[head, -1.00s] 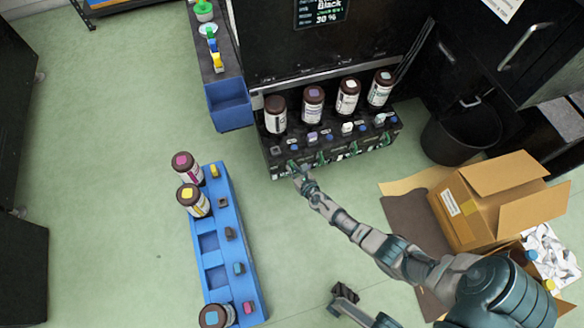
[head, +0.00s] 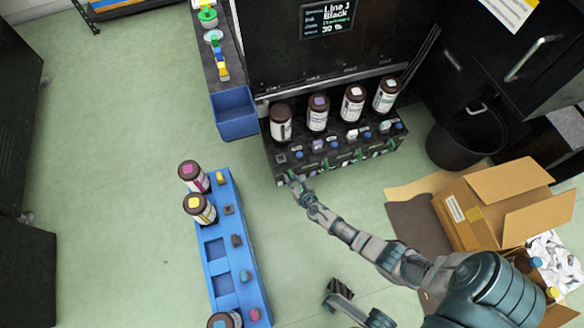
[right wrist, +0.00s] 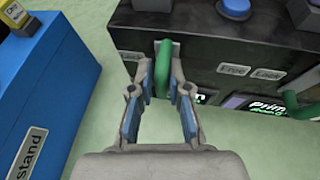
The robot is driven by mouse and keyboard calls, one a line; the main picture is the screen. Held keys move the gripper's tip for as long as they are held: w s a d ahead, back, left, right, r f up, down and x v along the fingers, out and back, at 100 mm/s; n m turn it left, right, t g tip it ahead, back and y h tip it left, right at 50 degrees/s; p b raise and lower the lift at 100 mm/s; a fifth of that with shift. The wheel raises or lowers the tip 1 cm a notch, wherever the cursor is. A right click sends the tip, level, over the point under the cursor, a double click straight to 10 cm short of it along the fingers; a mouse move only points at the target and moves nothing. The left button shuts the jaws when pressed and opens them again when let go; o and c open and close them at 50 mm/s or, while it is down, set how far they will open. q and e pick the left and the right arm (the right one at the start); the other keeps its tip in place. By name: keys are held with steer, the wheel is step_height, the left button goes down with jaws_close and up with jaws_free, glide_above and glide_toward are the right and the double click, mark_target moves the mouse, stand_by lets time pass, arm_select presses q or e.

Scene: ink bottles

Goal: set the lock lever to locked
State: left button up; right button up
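The dark ink station (head: 290,171) stands below the black machine, with several green levers along its front. My right gripper (head: 294,182) is at the front left end of it. In the right wrist view, a green lever (right wrist: 163,66) hangs down between the two fingers of my right gripper (right wrist: 161,88), which are apart on either side of it; firm contact cannot be seen. Labels "Free" (right wrist: 234,70) and "Lock" (right wrist: 268,75) are to the right of this lever. What seems my left gripper (head: 338,292) is low in the head view, its opening unclear.
Several brown bottles (head: 318,114) stand on the station. A blue stand (head: 216,248) with bottles and caps is at left; its side (right wrist: 60,90) also shows in the wrist view. A blue bin (head: 236,112), black bucket (head: 467,138) and cardboard box (head: 480,215) are nearby.

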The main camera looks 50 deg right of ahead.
steer(key=shift+w+a+f, duration=0.1)
steer(key=shift+a+f, duration=0.05)
stand_by(0.3)
steer(key=shift+s+a, duration=0.1)
steer(key=shift+s, duration=0.1)
steer(key=v, duration=1.1)
steer(key=shift+s+r, duration=0.2)
steer(key=shift+s, duration=0.1)
